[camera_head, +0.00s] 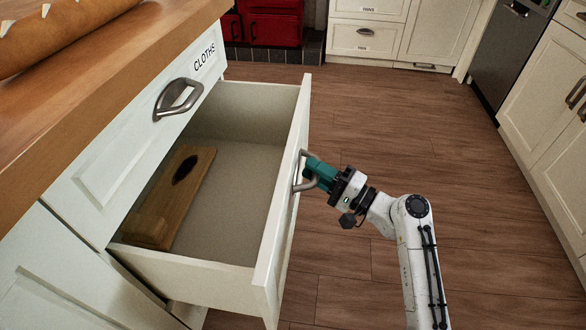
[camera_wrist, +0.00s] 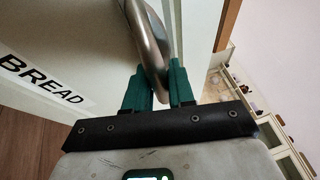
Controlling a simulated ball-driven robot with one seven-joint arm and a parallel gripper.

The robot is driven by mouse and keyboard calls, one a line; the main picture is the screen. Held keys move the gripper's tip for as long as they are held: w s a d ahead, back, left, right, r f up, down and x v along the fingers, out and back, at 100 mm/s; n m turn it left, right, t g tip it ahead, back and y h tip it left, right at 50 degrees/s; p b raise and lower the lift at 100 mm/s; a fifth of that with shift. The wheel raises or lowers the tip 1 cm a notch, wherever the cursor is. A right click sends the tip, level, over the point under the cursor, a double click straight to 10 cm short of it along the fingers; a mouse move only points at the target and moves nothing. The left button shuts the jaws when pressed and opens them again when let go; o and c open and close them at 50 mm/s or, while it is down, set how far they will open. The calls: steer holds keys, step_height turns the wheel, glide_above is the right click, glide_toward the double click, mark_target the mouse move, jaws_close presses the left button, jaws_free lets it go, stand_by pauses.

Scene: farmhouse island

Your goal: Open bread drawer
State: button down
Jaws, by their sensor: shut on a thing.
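The bread drawer (camera_head: 187,270) is pulled well out from the island in the head view. A wooden board with a dark oval mark (camera_head: 172,200) lies inside it at the left. My gripper (camera_head: 312,172) is at the outer face of the drawer front, its green fingers shut on the metal handle (camera_head: 299,168). In the wrist view the handle (camera_wrist: 148,35) passes between the two green fingers (camera_wrist: 160,88). The BREAD label (camera_wrist: 40,82) shows on the drawer front beside them.
The CLOTHS drawer (camera_head: 140,140) above is shut. The wooden floor (camera_head: 430,150) right of the drawer is clear. Cream cabinets (camera_head: 550,110) stand at the right, with a red stove (camera_head: 270,25) at the back.

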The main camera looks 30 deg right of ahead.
steer(key=s+d, duration=0.1)
steer(key=d, duration=0.1)
steer(key=s+d, duration=0.2)
steer(key=shift+s+d+f, duration=0.1)
steer(key=shift+s+d, duration=0.1)
steer(key=shift+d, duration=0.1)
steer(key=c, duration=1.1)
jaws_free()
steer(key=shift+o, duration=0.2)
steer(key=p+v, duration=0.1)
steer(key=v, duration=0.9)
steer(key=shift+s+d+p, duration=0.2)
steer(key=shift+s+p, duration=0.15)
steer(key=shift+p, duration=0.05)
